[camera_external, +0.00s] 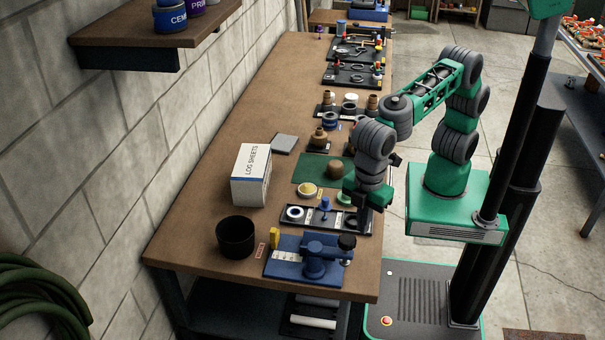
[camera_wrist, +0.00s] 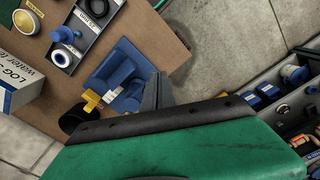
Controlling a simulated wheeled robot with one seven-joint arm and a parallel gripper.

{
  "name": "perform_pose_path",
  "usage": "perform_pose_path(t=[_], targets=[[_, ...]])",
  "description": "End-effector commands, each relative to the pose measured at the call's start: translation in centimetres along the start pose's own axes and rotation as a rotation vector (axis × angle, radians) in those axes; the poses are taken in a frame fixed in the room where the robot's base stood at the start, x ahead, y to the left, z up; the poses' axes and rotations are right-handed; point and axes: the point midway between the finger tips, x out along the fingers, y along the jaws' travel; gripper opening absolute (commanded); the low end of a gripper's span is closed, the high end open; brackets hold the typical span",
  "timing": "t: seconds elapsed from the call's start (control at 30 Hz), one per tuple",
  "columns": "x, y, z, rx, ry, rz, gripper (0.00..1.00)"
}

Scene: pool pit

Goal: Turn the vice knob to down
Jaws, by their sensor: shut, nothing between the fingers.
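The blue vice (camera_external: 316,262) stands on a blue base plate near the front edge of the bench. A yellow piece (camera_external: 275,238) stands upright at the plate's left back corner. In the wrist view the vice (camera_wrist: 122,78) is left of my fingers, and the knob cannot be made out there. My gripper (camera_external: 367,222) is shut and empty, above the bench's right edge, behind the knob and apart from it in the picture. Its dark fingers also show in the wrist view (camera_wrist: 156,92).
A black cup (camera_external: 236,238) stands left of the vice. A dark tray (camera_external: 300,228) with a white ring and a blue part lies just behind the vice. The log sheets box (camera_external: 251,175) is farther back left.

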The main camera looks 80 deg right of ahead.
Motion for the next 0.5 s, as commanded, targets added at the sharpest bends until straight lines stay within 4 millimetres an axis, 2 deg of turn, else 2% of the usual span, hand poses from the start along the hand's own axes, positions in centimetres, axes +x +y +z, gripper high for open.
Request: perform_pose_path(t=[0.03,0.23,0.5], targets=[[-1.5,0.0,0.0,0.000,0.000,0.000,0.00],[-4.1,0.0,0.0,0.001,-0.001,0.000,0.00],[-4.1,0.0,0.0,0.001,-0.002,0.000,0.00]])
